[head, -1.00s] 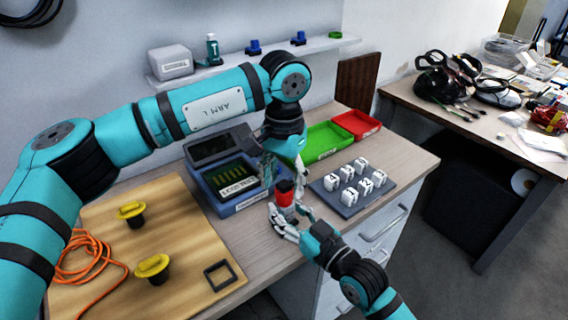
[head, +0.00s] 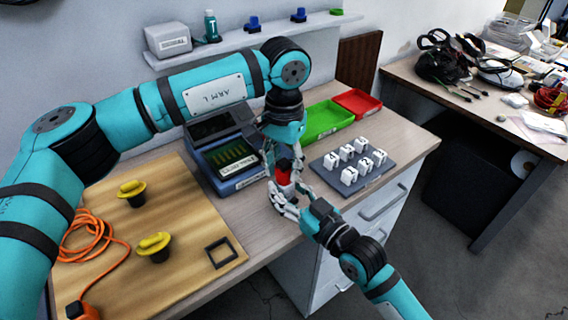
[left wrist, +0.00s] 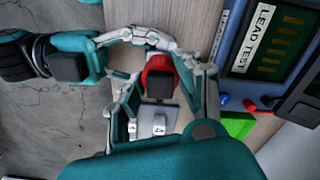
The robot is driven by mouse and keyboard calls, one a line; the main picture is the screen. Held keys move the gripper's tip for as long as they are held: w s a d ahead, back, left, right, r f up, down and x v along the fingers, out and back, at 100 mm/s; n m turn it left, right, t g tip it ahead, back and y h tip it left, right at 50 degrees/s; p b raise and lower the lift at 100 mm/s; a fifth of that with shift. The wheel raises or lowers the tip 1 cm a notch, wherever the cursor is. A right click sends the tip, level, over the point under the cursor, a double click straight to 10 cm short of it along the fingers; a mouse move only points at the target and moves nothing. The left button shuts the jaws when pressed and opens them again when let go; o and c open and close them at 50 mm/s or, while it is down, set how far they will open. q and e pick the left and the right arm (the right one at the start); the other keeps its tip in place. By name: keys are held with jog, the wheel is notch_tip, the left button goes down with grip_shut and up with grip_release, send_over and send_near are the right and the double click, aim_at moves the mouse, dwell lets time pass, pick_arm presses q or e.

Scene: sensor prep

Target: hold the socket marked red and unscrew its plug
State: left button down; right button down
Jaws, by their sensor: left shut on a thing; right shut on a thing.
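The socket marked red (head: 283,176) stands near the front of the bench, with a dark plug (left wrist: 160,84) in its top. Its red collar (left wrist: 158,64) shows around the plug in the left wrist view. My right gripper (head: 287,194) comes from the lower right and is shut on the socket low down. It also shows at the top of the left wrist view (left wrist: 152,38). My left gripper (head: 283,163) reaches down from above, its fingers on both sides of the plug and shut on it. The fingers partly hide plug and socket in the head view.
A blue lead tester (head: 222,170) stands just left. A grey tray (head: 350,186) of white numbered blocks is to the right; green (head: 328,117) and red (head: 360,102) bins are behind. A wooden board (head: 195,235) with yellow-handled pieces and orange cable lies left.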

pick_arm(q)
jog(key=n, duration=0.4)
jog(key=shift+a, duration=0.1)
jog(key=n, duration=1.1)
jog(key=shift+r, duration=0.1)
jog(key=n, duration=1.2)
jog(key=shift+n, duration=0.4)
jog(key=n, duration=0.6)
jog(key=shift+n, duration=0.3)
jog(key=n, duration=1.9)
jog(key=shift+w+r+n, duration=0.1)
jog(key=shift+n, duration=0.2)
jog(key=shift+r, duration=0.2)
jog(key=shift+r, duration=0.9)
